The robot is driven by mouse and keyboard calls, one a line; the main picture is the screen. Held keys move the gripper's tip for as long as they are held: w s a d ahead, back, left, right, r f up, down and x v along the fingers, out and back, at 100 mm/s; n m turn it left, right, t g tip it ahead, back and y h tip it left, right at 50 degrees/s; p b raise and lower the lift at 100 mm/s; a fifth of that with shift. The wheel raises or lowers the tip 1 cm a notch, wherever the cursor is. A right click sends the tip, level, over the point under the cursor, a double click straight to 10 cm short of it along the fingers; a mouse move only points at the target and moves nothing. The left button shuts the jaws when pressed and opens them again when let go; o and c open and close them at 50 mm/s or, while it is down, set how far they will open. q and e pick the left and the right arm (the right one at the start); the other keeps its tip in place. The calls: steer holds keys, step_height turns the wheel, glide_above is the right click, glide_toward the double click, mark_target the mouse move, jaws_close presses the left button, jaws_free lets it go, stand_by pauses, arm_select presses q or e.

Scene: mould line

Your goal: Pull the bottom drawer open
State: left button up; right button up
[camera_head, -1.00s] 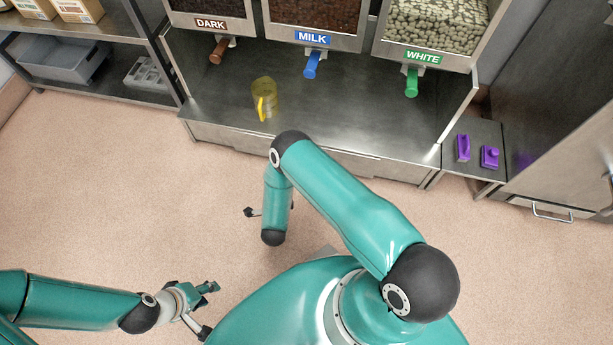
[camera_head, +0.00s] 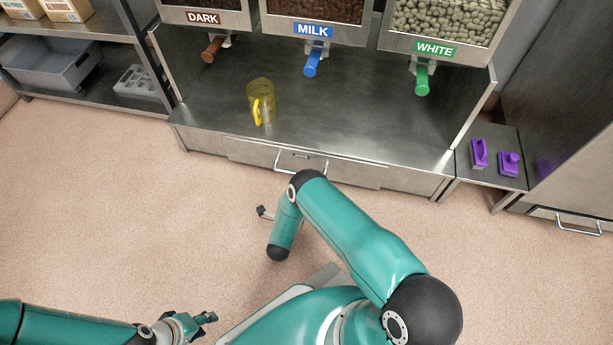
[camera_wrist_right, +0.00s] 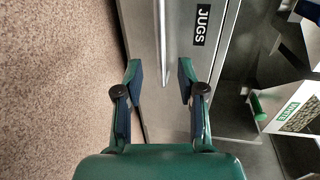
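A grey metal drawer front (camera_wrist_right: 178,100) labelled JUGS fills the middle of the right wrist view. Its bar handle (camera_wrist_right: 163,40) runs lengthwise, with its near end ahead of the gap between my right fingers. In the head view, the handle (camera_head: 300,160) shows on the drawer front under the counter, which looks closed. My right gripper (camera_wrist_right: 160,85) is open and empty, apart from the handle. In the head view it is mostly hidden behind its arm.
A yellow jug (camera_head: 262,102) stands on the counter (camera_head: 350,125) below the chocolate dispensers. Purple items (camera_head: 480,153) lie on the side table at right. A cabinet with another handle (camera_head: 580,224) stands at far right. The floor (camera_head: 110,210) before the drawer is clear.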

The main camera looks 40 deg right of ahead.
steer(key=b+x, duration=0.2)
steer(key=x, duration=0.4)
steer(key=shift+w+d+f+b, duration=0.1)
steer(key=shift+d+f+b, duration=0.1)
steer(key=shift+b, duration=0.1)
steer(key=shift+w+d, duration=0.5)
steer(key=shift+d, duration=0.05)
jaws_close()
